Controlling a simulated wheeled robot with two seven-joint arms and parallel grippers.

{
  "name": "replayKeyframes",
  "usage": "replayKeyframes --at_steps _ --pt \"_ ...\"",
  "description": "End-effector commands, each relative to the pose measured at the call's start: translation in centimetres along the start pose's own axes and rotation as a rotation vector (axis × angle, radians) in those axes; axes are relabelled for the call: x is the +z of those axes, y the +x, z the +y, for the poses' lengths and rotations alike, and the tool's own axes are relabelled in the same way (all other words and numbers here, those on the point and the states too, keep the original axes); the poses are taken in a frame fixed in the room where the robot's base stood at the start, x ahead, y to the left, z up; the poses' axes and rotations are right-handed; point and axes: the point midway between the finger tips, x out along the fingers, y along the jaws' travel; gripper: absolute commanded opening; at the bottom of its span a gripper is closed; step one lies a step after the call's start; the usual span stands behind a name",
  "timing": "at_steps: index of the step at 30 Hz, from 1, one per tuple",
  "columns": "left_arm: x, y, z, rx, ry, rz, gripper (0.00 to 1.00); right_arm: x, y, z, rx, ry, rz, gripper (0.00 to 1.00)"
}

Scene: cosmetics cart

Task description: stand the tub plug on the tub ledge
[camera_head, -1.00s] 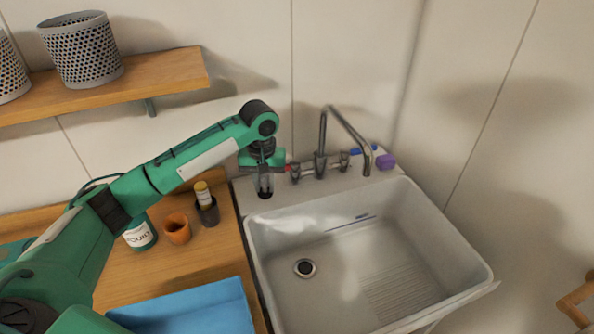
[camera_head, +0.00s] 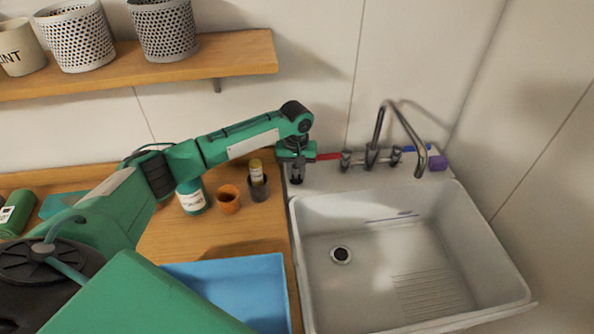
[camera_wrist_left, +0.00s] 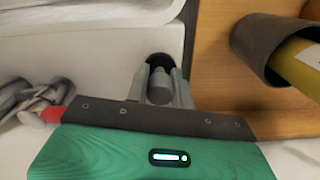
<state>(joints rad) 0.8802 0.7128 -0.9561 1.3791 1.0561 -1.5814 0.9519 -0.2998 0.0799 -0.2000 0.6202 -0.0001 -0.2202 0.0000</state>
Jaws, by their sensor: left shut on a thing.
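My left gripper (camera_head: 296,172) points down over the left end of the pale tub ledge (camera_head: 325,180), beside the wooden counter. In the left wrist view its two fingers (camera_wrist_left: 159,90) are shut on the grey knob of the tub plug (camera_wrist_left: 160,62). The plug's dark round base lies beyond the fingertips, over the ledge near its edge. In the head view the plug (camera_head: 296,181) is a small dark shape under the fingers. It looks upright, at or very near the ledge; I cannot tell whether it touches. My right gripper is not in view.
The tap (camera_head: 372,155), a red item (camera_head: 329,156), a blue item (camera_head: 416,147) and a purple block (camera_head: 438,163) are along the ledge. The sink basin (camera_head: 385,250) is empty. A dark cup (camera_head: 259,190) with a yellow item stands left of the gripper.

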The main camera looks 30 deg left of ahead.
Motion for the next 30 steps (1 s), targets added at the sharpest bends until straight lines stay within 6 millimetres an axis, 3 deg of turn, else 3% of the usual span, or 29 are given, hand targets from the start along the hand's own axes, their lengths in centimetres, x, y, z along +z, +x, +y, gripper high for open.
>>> replayKeyframes --at_steps 12,13,15,16,26,30 --pt "0.0 1.1 0.0 -0.001 0.001 0.000 0.01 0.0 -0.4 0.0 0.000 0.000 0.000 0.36" --pt "0.0 1.1 0.0 -0.001 0.001 0.001 0.29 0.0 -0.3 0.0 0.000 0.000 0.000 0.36" --pt "0.0 1.1 0.0 -0.001 0.001 0.001 0.43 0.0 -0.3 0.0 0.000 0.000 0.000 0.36" --pt "0.0 1.1 0.0 -0.001 0.001 0.001 0.45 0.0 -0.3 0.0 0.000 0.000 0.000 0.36" --pt "0.0 0.8 0.0 0.000 0.001 0.002 0.45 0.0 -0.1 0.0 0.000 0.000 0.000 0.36" --pt "-0.1 -0.9 0.0 0.002 0.000 0.003 0.45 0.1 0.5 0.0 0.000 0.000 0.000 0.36"
